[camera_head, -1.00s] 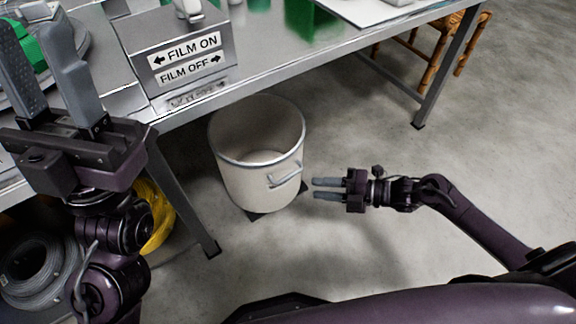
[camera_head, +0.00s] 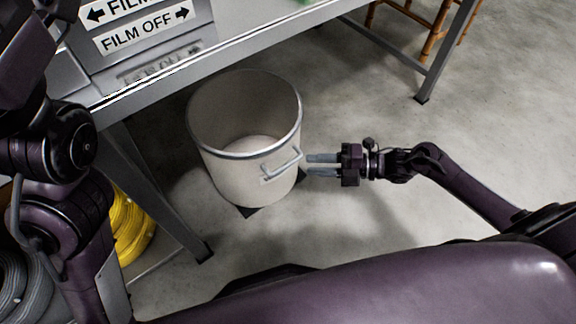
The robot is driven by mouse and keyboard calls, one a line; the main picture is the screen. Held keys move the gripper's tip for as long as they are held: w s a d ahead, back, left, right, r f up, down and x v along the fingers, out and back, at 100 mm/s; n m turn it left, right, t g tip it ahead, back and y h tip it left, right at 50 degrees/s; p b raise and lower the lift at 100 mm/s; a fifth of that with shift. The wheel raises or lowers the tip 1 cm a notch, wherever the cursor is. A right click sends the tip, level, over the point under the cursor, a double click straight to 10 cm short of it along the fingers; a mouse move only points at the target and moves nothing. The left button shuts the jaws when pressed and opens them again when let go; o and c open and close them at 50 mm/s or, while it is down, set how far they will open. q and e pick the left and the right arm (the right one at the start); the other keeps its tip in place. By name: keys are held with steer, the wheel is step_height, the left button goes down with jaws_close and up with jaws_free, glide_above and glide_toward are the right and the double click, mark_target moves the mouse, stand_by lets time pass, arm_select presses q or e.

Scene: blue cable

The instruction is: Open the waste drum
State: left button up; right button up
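The waste drum (camera_head: 228,168) is a cream-white round bin with a grey rim, standing on the floor beside the table leg. Its top is uncovered, so I see its inner wall and pale bottom; no lid shows. A grey bar handle (camera_head: 284,167) sits on its front right side. My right gripper (camera_head: 322,165) is just right of the handle, pointing left at it, with its two fingers apart and nothing seen between them. A narrow gap seems to separate the fingertips from the handle; contact is hard to tell. My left gripper is out of view; only its arm shows at left.
The metal table (camera_head: 260,38) overhangs behind the drum, with a leg (camera_head: 160,195) close on its left. A FILM ON/OFF box (camera_head: 140,45) stands on it. A yellow coil (camera_head: 130,228) and a grey coil (camera_head: 14,275) lie lower left.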

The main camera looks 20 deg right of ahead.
mark_target(288, 163)
steer(key=b+x, duration=0.2)
steer(key=x, duration=0.5)
steer(key=shift+w+a, duration=0.15)
steer(key=shift+a, duration=0.1)
jaws_close()
